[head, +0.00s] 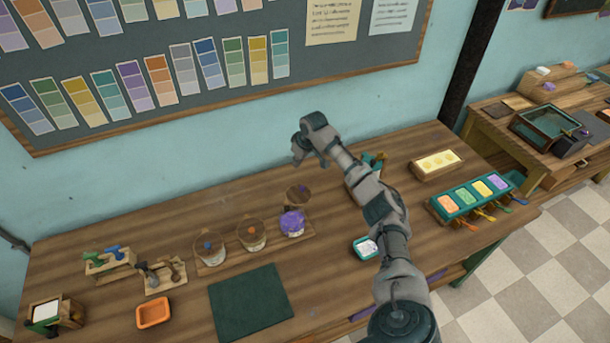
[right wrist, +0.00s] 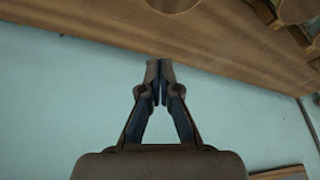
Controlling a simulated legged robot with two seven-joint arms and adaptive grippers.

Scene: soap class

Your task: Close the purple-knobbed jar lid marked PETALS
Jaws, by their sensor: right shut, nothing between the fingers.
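The purple-knobbed lid (head: 298,192) is a round brown wooden disc. It stands open behind the jar with purple contents (head: 292,224), the rightmost of three jars. No PETALS marking is readable. My right gripper (head: 300,155) is shut and empty, in the air above and behind the open lid, near the wall, apart from it. In the right wrist view the fingertips (right wrist: 160,64) meet, pointing toward the table's back edge. A round wooden piece (right wrist: 175,4) is cut off at the top of that view; I cannot tell which lid it is. My left gripper is not in view.
Jars with a blue-knobbed lid (head: 208,246) and an orange-knobbed lid (head: 251,231) stand to the left, both covered. A dark green mat (head: 250,302) lies in front. A small teal-rimmed dish (head: 364,248) sits beside my right arm. The blue wall (head: 230,145) is close behind the table.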

